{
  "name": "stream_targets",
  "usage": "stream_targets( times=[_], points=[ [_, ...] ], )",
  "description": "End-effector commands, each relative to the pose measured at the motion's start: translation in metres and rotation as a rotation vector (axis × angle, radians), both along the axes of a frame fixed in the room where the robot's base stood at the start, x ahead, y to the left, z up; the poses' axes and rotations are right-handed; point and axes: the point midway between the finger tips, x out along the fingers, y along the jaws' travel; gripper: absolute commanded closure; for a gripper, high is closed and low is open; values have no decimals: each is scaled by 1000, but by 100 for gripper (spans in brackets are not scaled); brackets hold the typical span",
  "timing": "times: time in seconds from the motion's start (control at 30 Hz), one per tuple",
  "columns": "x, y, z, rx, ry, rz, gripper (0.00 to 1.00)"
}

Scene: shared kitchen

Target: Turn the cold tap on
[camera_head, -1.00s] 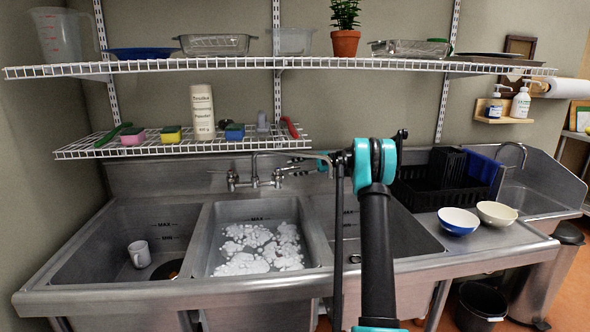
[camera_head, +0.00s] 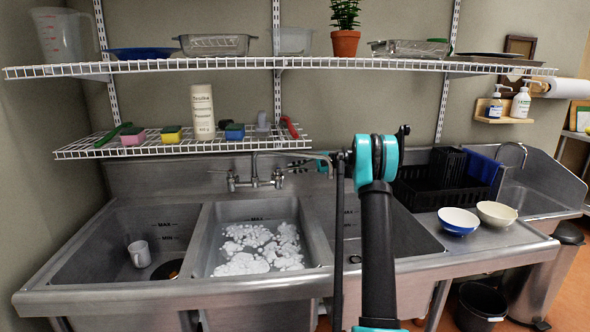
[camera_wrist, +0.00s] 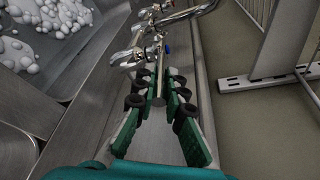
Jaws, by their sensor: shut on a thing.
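The tap (camera_head: 255,172) is a chrome mixer on the wall behind the sinks, with a lever on each side and a long spout to the right. The right-hand lever (camera_head: 279,178) is the one nearest my gripper. In the wrist view, a cold tap lever (camera_wrist: 160,70) with a blue mark beside it points down between my fingers. My gripper (camera_wrist: 160,84) is shut on this lever near its end. In the head view, my gripper (camera_head: 300,163) is small and partly hidden behind the spout and my arm.
Foamy water fills the middle sink (camera_head: 207,240). A mug (camera_head: 139,254) lies in the left sink. A wire shelf (camera_head: 180,147) with sponges and a bottle hangs just above the tap. A black dish rack (camera_head: 415,200) and two bowls (camera_head: 458,222) are on the right.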

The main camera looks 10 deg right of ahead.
Motion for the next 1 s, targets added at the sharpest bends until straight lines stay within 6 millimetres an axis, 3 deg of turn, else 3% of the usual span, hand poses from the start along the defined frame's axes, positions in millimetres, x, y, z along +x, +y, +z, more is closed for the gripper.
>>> stream_targets(
  times=[0.5, 0.93, 0.97, 1.0],
  points=[
    [-23, 6, 0, 1, 0, -318, 100],
    [-25, 5, 0, 1, 0, -354, 100],
    [-25, 5, 0, 1, 0, -354, 88],
    [-25, 5, 0, 1, 0, -354, 83]
  ],
)
